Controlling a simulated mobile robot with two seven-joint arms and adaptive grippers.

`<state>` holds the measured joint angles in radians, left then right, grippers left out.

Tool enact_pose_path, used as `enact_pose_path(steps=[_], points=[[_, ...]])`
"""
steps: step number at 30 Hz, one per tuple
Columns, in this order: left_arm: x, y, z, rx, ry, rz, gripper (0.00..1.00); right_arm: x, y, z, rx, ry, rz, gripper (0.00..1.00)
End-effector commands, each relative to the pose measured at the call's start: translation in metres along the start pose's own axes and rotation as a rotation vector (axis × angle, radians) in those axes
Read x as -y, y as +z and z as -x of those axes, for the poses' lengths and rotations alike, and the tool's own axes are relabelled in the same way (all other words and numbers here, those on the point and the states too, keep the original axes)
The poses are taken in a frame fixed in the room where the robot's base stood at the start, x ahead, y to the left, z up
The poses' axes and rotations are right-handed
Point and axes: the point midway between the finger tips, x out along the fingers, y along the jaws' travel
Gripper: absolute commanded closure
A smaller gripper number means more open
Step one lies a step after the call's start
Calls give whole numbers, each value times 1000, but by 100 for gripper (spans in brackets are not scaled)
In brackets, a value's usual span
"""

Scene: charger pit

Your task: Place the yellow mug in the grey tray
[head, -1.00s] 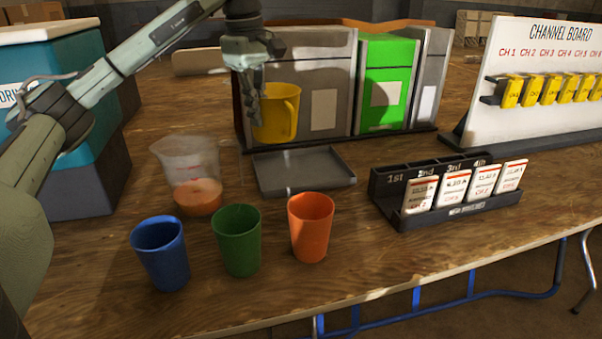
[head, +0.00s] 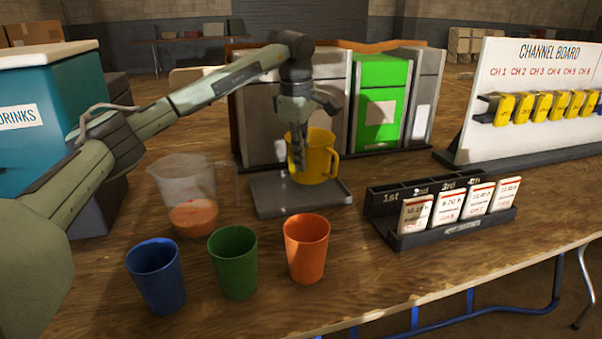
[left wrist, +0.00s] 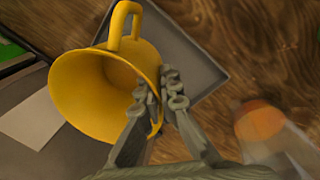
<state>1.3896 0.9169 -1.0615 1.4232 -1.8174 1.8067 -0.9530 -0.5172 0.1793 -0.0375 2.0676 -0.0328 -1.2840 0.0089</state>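The yellow mug (head: 317,158) is upright, over the back right part of the grey tray (head: 268,199) in the head view. My left gripper (head: 299,165) is shut on the mug's near left wall, one finger inside the rim. In the left wrist view the fingers (left wrist: 162,100) pinch the rim of the mug (left wrist: 92,88), and the grey tray (left wrist: 190,65) shows beyond it. Whether the mug's bottom touches the tray I cannot tell. My right gripper is not in view.
A clear jug (head: 190,190) with orange liquid stands left of the tray. Blue (head: 157,275), green (head: 233,262) and orange (head: 306,248) cups stand in front. A labelled card rack (head: 440,222) is to the right. Grey and green bins (head: 380,105) stand behind.

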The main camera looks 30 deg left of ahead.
Motion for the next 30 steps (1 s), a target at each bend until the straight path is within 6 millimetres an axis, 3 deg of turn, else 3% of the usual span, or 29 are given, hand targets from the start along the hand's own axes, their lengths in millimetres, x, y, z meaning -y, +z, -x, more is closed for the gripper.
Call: enact_pose_path(steps=[9,20,26,30], points=[[6,0,-37,0,-1,-1,100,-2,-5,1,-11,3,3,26],[6,0,-41,1,0,-1,100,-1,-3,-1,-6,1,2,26],[6,0,-41,0,-1,-1,74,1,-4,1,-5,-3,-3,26],[6,0,-41,0,-1,-1,74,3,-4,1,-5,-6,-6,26]])
